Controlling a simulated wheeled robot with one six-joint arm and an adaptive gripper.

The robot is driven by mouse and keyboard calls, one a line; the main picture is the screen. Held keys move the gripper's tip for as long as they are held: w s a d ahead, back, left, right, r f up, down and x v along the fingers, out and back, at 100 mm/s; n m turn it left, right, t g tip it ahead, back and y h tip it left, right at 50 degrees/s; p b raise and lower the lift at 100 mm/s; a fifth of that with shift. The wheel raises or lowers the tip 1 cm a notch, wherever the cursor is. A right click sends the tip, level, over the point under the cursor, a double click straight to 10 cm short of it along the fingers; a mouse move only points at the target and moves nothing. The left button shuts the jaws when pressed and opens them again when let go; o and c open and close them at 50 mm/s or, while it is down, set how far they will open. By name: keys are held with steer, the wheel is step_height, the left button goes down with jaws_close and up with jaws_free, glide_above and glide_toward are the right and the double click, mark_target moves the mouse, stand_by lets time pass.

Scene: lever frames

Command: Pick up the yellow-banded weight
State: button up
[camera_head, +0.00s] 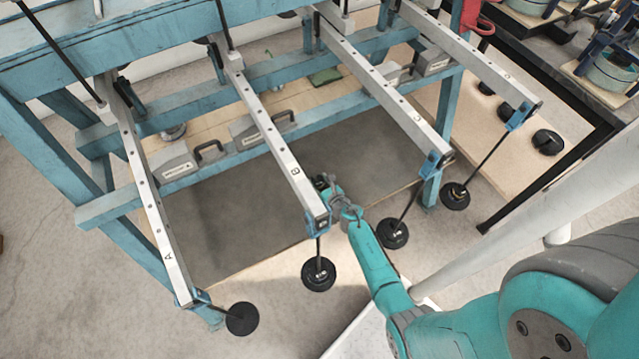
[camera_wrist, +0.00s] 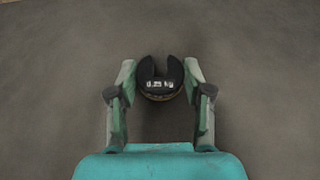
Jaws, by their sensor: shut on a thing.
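My gripper (camera_wrist: 159,72) is shut on a black slotted weight (camera_wrist: 160,88), which sits between its two fingertips in the wrist view. The weight has an open slot at its far side, a small light label on its face and a thin brownish-yellow edge low down. In the head view my gripper (camera_head: 330,188) is beside the end of lever beam B, over the dark grey mat. The weight shows there only as a small dark piece at the fingertips, largely hidden by the gripper.
Lever beam A (camera_head: 150,205), beam B (camera_head: 268,130) and two more beams reach out from a blue frame (camera_head: 185,100). Black weight hangers (camera_head: 318,274) hang from their ends, close to my arm. Several black weights (camera_head: 547,142) lie on a board at right. The grey mat (camera_head: 235,215) looks clear.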

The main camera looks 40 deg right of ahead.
mark_target(320, 184)
step_height(320, 184, up, 12)
steer(key=shift+r, duration=0.15)
stand_by(1.1)
steer(key=shift+s, duration=0.1)
stand_by(0.5)
